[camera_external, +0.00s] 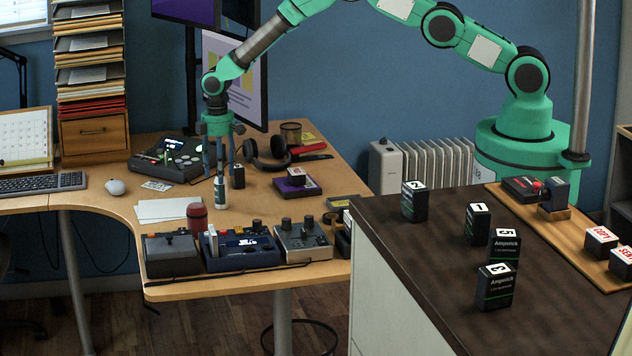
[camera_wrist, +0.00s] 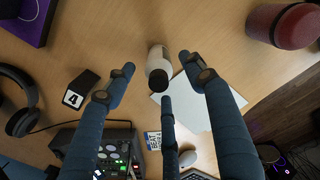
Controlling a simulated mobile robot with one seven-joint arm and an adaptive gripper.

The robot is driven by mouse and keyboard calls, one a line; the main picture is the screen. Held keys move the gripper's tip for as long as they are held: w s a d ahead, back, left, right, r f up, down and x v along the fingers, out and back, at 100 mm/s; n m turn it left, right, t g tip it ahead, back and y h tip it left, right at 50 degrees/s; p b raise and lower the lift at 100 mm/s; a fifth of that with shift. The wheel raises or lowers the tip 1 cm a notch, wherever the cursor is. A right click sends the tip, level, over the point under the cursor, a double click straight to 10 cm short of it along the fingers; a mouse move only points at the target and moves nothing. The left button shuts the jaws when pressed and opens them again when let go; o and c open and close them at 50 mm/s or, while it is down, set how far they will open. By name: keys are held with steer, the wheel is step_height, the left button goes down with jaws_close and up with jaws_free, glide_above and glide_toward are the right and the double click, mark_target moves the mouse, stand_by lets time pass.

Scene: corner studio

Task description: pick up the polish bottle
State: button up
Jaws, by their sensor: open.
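A small white bottle with a black cap, which I take to be the polish bottle (camera_external: 221,193), stands upright on the wooden desk. It also shows in the wrist view (camera_wrist: 158,58), where its black cap faces the camera. My gripper (camera_external: 222,170) points down over the bottle, its dark blue fingers spread. In the wrist view the fingers of my gripper (camera_wrist: 160,76) are apart around the bottle's cap end, with bare gaps to it on the left and right. The gripper is open and holds nothing. The external view partly hides the bottle's top among the fingers.
White paper (camera_external: 165,210) lies beside the bottle. A dark red cylinder (camera_external: 197,218) and several control boxes (camera_external: 240,250) stand toward the desk's front. A black block marked 4 (camera_wrist: 80,90), headphones (camera_external: 266,154) and a purple box (camera_external: 296,188) are nearby. A lit console (camera_external: 165,160) stands behind.

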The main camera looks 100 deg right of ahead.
mark_target(221, 189)
steer(key=shift+f, duration=0.1)
steer(key=shift+s+f, duration=0.1)
steer(key=shift+f, duration=2.35)
steer(key=c, duration=1.3)
